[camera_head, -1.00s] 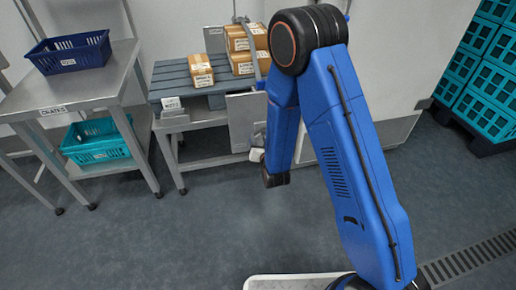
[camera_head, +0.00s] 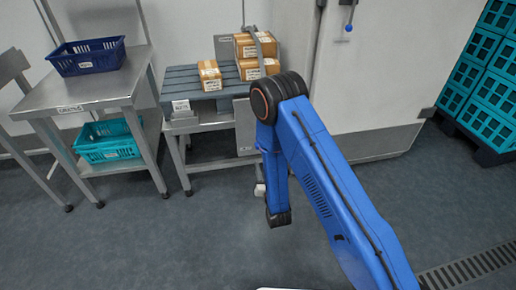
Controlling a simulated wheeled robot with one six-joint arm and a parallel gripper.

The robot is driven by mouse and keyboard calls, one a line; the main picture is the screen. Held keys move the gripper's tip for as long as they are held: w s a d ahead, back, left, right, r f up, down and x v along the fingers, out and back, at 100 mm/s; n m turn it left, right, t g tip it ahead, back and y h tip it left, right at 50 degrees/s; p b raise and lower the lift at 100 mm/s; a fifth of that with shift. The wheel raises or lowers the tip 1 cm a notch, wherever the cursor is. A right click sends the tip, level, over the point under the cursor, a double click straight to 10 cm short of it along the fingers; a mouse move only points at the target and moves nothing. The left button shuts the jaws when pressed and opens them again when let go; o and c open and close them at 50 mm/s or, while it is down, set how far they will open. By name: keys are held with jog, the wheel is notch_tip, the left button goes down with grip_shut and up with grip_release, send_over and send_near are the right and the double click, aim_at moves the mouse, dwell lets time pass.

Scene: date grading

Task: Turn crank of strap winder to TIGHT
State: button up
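A slatted grey pallet (camera_head: 180,88) on a metal stand bears several brown cartons (camera_head: 209,75). A thin grey strap or bar (camera_head: 258,48) runs over the cartons at the right. A grey upright panel (camera_head: 244,128) stands at the stand's right end, partly behind my arm. I cannot make out the winder's crank or a TIGHT mark; my arm covers part of that area. My blue arm reaches up from the lower right and bends down in front of the panel. My gripper's fingers are hidden behind the forearm; only a small pale part shows beside it.
A steel table (camera_head: 88,93) at the left bears a dark blue crate (camera_head: 88,58), with a teal crate (camera_head: 107,149) on its lower shelf. Stacked teal crates (camera_head: 480,85) stand far right. A blue-knobbed lever (camera_head: 348,27) is on the white wall. The grey floor in front is clear.

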jog(key=x, duration=1.4)
jog(key=shift+w, duration=0.15)
jog(key=shift+a, duration=0.1)
grip_shut()
